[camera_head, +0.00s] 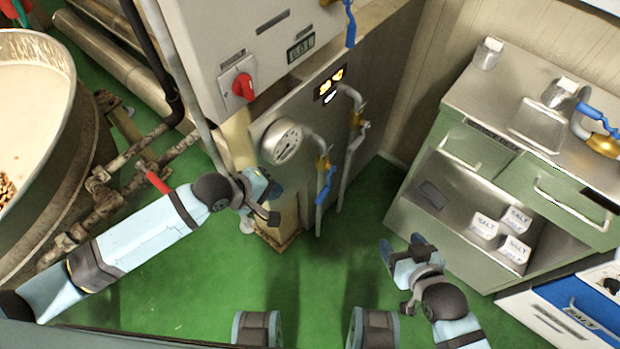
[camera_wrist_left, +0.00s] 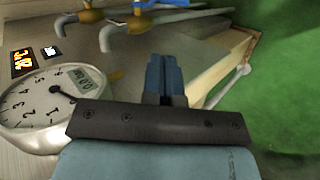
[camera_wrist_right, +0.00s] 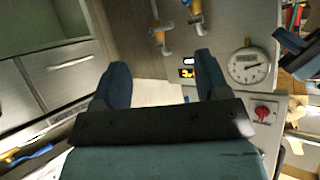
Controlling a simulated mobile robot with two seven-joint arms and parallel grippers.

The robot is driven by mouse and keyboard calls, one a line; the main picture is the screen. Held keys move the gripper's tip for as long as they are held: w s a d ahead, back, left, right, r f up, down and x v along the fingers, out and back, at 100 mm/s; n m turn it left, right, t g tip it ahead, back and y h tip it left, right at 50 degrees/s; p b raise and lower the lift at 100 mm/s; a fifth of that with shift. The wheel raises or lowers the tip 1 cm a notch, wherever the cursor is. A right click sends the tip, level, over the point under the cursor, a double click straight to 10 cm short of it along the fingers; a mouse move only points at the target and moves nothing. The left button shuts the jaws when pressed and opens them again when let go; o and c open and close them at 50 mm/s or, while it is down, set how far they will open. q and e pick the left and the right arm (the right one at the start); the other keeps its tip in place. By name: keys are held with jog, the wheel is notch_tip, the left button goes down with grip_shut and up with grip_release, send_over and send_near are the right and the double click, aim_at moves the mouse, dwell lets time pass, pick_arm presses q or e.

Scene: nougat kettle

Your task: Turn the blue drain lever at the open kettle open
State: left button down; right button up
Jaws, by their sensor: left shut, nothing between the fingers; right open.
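The open kettle (camera_head: 60,145) stands at the far left in the head view, with pale contents. Rusty pipes and a red lever (camera_head: 157,183) show beside it. I see no blue lever there. A blue lever (camera_head: 326,187) hangs at a brass valve right of the round gauge (camera_head: 283,141); another blue lever (camera_head: 350,26) is at the top. My left gripper (camera_head: 267,197) is shut and empty, left of the hanging blue lever and apart from it; its fingers show in the left wrist view (camera_wrist_left: 164,76). My right gripper (camera_head: 399,262) is open and empty over the floor, left of the green cabinet.
A grey control box (camera_head: 235,55) with a red knob (camera_head: 243,86) stands above my left gripper. The green cabinet (camera_head: 480,160) at right holds salt packs (camera_head: 516,218) and has a brass valve (camera_head: 601,145) on top. Green floor (camera_head: 320,275) lies free between my arms.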

pick_arm(q)
notch_tip(320, 180, up, 4)
jog(key=s+a+n+g+y+p, duration=0.1)
jog(key=a+p, duration=0.1)
jog(key=b, duration=0.5)
send_near(319, 198)
jog(key=shift+n+y, duration=0.3)
jog(key=shift+n, duration=0.1)
jog(key=x, duration=0.6)
jog(key=shift+w+d+f, duration=0.1)
jog(key=shift+w+d, duration=0.2)
jog(key=shift+d, duration=0.1)
jog(key=shift+w+d+f, duration=0.15)
jog(key=shift+d+f, duration=0.05)
jog(key=shift+f, duration=0.1)
pick_arm(e)
jog(key=shift+s+f+g, duration=0.15)
jog(key=shift+s+f, duration=0.15)
jog(key=shift+f, duration=0.2)
jog(key=shift+s+f+g, duration=0.15)
jog(key=shift+s+f, duration=0.15)
jog(key=shift+f, duration=0.2)
pick_arm(q)
jog(key=shift+f, duration=0.15)
pick_arm(e)
jog(key=shift+f, duration=0.1)
